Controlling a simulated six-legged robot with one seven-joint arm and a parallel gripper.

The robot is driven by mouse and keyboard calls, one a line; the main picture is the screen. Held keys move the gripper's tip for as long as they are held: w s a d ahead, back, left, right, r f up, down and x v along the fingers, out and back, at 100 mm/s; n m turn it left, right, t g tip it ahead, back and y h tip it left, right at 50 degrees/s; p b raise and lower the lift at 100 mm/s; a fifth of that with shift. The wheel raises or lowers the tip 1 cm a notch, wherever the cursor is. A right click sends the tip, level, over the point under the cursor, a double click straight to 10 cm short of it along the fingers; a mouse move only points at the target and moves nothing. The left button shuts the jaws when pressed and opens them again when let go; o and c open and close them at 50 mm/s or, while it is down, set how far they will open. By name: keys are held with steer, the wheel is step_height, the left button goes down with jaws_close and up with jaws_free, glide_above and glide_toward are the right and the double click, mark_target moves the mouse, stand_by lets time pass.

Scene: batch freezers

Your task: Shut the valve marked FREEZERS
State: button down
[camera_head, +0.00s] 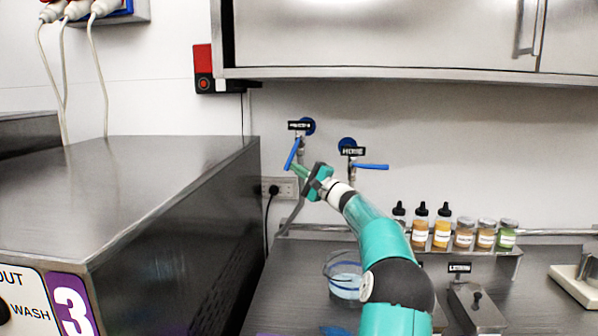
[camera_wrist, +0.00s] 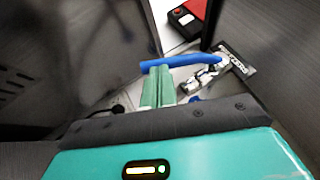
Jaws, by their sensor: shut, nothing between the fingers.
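Two valves are on the back wall in the head view. The left valve has a dark label (camera_head: 299,125), too blurred to read for sure, and a blue lever (camera_head: 292,153) slanting down to the left. The right valve has a label (camera_head: 353,151) that seems to read HOME and a blue lever (camera_head: 371,166) pointing level to the right. My gripper (camera_head: 298,169) is shut and empty at the lower end of the left lever. In the wrist view, the green fingertips (camera_wrist: 158,72) are together against or just beside the blue lever (camera_wrist: 185,61); contact is unclear.
A steel machine marked 3 (camera_head: 130,190) stands close on the left. A wall cabinet (camera_head: 380,35) hangs above. A socket with a plug (camera_head: 280,187) is below the left valve.

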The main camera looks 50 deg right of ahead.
steer(key=w+a+r+m+t+h, duration=0.4)
steer(key=w+a+r+m, duration=0.1)
steer(key=w+m, duration=0.1)
steer(key=shift+r+h, duration=0.3)
stand_by(0.5)
steer(key=shift+a+r+t, duration=0.15)
steer(key=shift+a+t, duration=0.05)
steer(key=shift+t, duration=0.1)
stand_by(0.3)
